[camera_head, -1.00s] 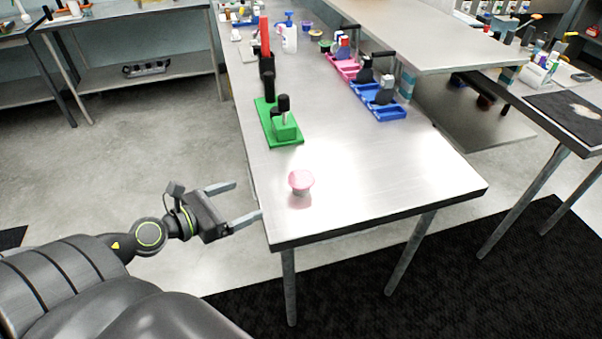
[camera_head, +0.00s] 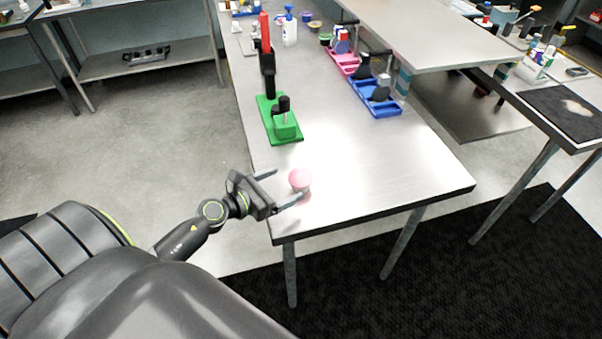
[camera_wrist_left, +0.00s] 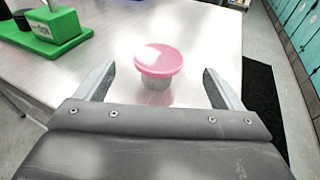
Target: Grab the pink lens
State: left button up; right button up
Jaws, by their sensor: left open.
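The pink lens (camera_head: 300,179) sits on the near left part of the metal table, with a round pink top over a narrower greyish lower part. My left gripper (camera_head: 284,186) is open at the table's left edge, its fingers pointing at the lens. In the left wrist view the pink lens (camera_wrist_left: 159,62) stands ahead, centred between the two spread fingertips (camera_wrist_left: 158,80), just beyond them. No contact shows. My right gripper is not in view.
A green stand (camera_head: 283,125) is on the table behind the lens, and it shows at upper left in the wrist view (camera_wrist_left: 50,28). Blue (camera_head: 378,100) and pink (camera_head: 345,62) trays line the right side. The table's near right area is clear.

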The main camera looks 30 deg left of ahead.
aim_at(298, 178)
pick_arm(q)
jog(key=shift+f+p+x, duration=0.2)
jog(key=shift+p+x, duration=0.35)
jog(key=shift+x, duration=2.3)
jog(key=shift+a, duration=0.1)
jog(key=shift+s, duration=0.1)
jog(key=c, duration=1.1)
